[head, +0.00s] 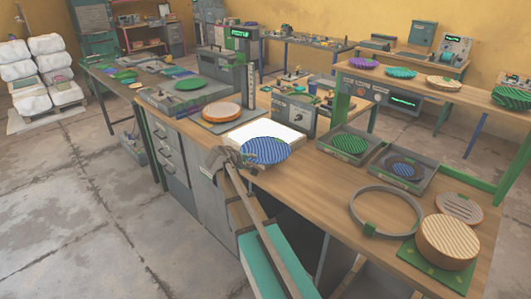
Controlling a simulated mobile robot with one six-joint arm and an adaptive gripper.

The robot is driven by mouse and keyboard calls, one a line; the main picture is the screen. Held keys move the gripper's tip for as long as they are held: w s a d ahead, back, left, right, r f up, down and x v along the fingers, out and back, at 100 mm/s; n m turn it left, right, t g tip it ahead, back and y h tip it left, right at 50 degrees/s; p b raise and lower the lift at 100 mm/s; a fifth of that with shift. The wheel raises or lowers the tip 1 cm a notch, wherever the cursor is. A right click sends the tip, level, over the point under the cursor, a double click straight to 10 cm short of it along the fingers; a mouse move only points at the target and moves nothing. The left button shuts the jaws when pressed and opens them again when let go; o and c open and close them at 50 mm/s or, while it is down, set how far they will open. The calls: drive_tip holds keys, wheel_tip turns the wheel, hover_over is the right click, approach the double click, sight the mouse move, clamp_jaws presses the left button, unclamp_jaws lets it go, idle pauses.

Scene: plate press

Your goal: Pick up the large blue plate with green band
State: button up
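A large blue plate (266,151) with pale stripes lies at the front edge of a bright white block on the wooden bench, partly overhanging it. A small bit of green shows near its left rim; a full green band is not clear at this size. My gripper (243,159) is at the plate's left rim, overlapping it in the picture. I cannot tell whether the fingers are closed on the rim or only beside it.
The white block (283,131) is under the plate. An orange disc (221,112) sits behind left. Two grey trays (374,142) with discs, a metal ring (357,214) and a thick round block (449,240) occupy the right. A raised shelf (415,75) holds several plates.

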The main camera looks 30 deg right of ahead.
clamp_jaws()
drive_tip(key=shift+r, duration=0.2)
wheel_tip(320, 180, up, 3)
drive_tip(key=p, duration=0.3)
drive_tip(key=s+a+r+p, duration=0.8)
drive_tip(key=s+r+p, duration=0.1)
drive_tip(key=s+p, duration=0.1)
drive_tip(key=shift+s+r, duration=0.3)
drive_tip(key=shift+s, duration=0.4)
drive_tip(key=shift+a, duration=0.1)
